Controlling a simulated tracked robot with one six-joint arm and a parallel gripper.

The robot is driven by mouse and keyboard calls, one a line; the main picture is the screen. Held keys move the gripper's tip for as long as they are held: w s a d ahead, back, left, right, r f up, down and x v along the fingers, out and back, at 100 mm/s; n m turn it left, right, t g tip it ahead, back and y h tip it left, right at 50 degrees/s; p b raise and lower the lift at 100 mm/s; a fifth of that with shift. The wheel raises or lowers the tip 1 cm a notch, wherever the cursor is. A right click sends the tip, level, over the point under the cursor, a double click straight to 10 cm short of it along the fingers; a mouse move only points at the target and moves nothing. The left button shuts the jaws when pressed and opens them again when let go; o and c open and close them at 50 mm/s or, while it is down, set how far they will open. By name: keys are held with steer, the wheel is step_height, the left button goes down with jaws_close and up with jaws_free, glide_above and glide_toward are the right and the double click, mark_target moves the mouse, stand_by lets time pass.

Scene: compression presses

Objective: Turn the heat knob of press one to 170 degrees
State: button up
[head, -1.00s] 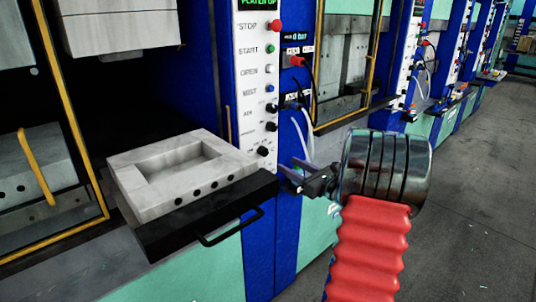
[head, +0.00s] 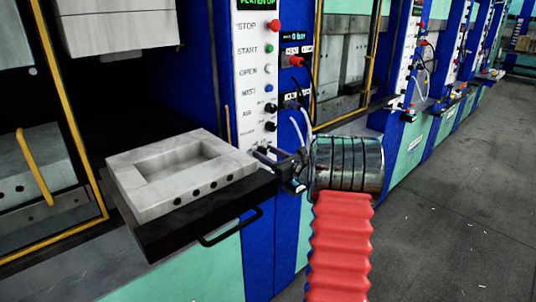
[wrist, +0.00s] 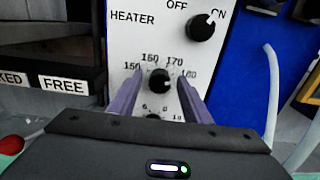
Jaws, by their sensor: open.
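The black heat knob (wrist: 160,79) sits on the white panel of press one, below the HEATER switch. Its printed scale reads 150, 160, 170 and 180. Its pointer is too small and blurred to read surely. My gripper (wrist: 158,86) is open, with one purple finger on each side of the knob; I cannot tell whether they touch it. In the head view my gripper (head: 262,152) is at the lower end of the white control panel (head: 247,90), and it hides the heat knob there.
The HEATER switch (wrist: 203,27) is just above right, its mark toward ON. Another knob (wrist: 157,119) is partly hidden below. A grey mould (head: 150,200) on a black tray with a handle (head: 235,228) stands left of my gripper. Pale hoses (wrist: 270,95) hang to the right.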

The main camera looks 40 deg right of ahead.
steer(key=shift+c, duration=0.6)
steer(key=c, duration=0.9)
steer(key=shift+d, duration=0.2)
steer(key=shift+a, duration=0.1)
